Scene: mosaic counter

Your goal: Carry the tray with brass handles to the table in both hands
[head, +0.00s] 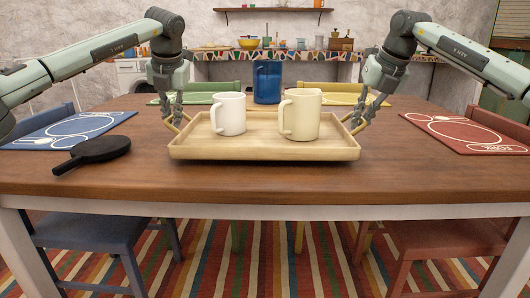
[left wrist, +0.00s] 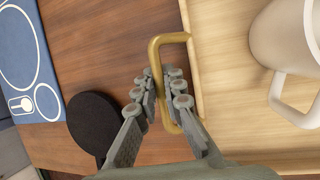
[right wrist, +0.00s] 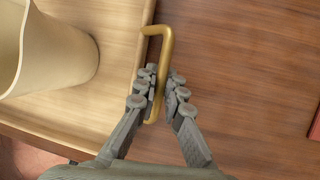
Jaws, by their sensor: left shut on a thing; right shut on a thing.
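The light wooden tray (head: 264,152) is over the near middle of the brown table (head: 400,180); I cannot tell whether it rests on the top or hangs just above. A white mug (head: 229,115) and a cream pitcher (head: 300,115) stand upright on it. My left gripper (head: 176,122) is shut on the tray's left brass handle (left wrist: 156,75). My right gripper (head: 358,122) is shut on the right brass handle (right wrist: 160,75). The handles are partly hidden behind the fingers.
A blue pitcher (head: 267,82) stands behind the tray. A black pan-like object (head: 95,152) lies left of it. Blue (head: 70,128), red (head: 465,133), green (head: 195,98) and yellow (head: 345,98) placemats lie around the table. Chairs stand around it.

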